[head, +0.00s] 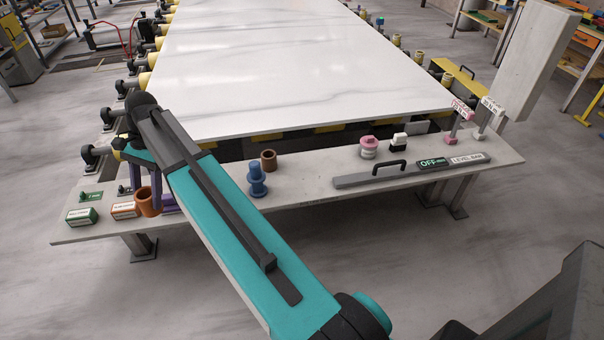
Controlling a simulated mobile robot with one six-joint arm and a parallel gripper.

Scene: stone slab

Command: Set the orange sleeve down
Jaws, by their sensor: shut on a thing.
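The orange sleeve (147,203) is a short, hollow, orange-brown cylinder at the left end of the pale bench (330,200) in the head view. It looks upright. My gripper (156,199), with purple fingers, is shut on it. My arm hides part of the gripper. I cannot tell whether the sleeve's base touches the bench or hangs just above it. A similar, darker brown sleeve (268,160) stands near the bench's middle, behind a blue spool-shaped piece (257,180).
A green-labelled box (82,216) and an orange-labelled box (125,210) sit left of the held sleeve. The marble slab (270,70) lies behind. Bench between blue piece and level is clear.

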